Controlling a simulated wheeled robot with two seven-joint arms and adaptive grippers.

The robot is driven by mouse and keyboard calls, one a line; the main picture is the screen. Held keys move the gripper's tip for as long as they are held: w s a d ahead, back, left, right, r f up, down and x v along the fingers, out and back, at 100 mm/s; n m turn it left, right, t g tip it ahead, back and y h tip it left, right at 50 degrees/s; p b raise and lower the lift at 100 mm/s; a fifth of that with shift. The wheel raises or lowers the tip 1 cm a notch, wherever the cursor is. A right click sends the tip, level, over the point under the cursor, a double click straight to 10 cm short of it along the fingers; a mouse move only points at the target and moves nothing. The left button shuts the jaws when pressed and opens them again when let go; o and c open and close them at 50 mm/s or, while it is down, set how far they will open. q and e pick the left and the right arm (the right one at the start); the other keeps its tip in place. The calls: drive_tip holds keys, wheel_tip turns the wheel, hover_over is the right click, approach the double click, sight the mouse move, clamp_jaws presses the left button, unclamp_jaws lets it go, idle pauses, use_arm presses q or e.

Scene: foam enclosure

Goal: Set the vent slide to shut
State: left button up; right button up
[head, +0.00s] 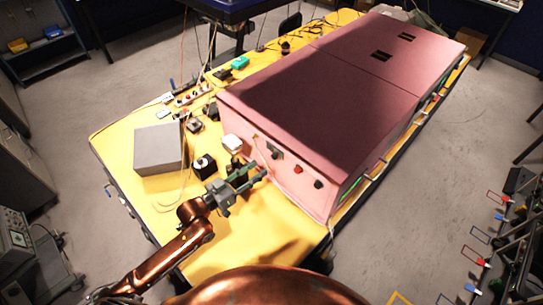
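The pink foam enclosure (325,95) stands on the yellow table. Its near end face carries a dark fitting (276,153), a red button (297,169) and a black knob (318,184). Two dark slots (381,55) show on its top. I cannot tell which part is the vent slide or how it is set. My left gripper (259,172) is in front of the left part of the end face, its fingers spread apart with nothing seen between them. Whether it touches the face is unclear. My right gripper is not in view.
A grey box (158,149) and a black device (204,166) stand left of my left gripper. A white block (232,143) is close to the enclosure's corner. Small devices and cables line the table's far left. The yellow table (262,225) is clear in front of the end face.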

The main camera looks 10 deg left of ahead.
sight(273, 158)
use_arm(q)
drive_tip(key=x, duration=0.2)
drive_tip(key=p+x, duration=0.1)
drive_tip(key=x, duration=0.1)
drive_tip(key=shift+w+d+r, duration=0.1)
drive_tip(key=shift+w+r, duration=0.1)
drive_tip(key=shift+w, duration=0.1)
drive_tip(key=shift+p+x, duration=0.3)
drive_tip(key=shift+x, duration=1)
drive_tip(key=shift+f, duration=0.1)
drive_tip(key=c, duration=0.5)
clamp_jaws()
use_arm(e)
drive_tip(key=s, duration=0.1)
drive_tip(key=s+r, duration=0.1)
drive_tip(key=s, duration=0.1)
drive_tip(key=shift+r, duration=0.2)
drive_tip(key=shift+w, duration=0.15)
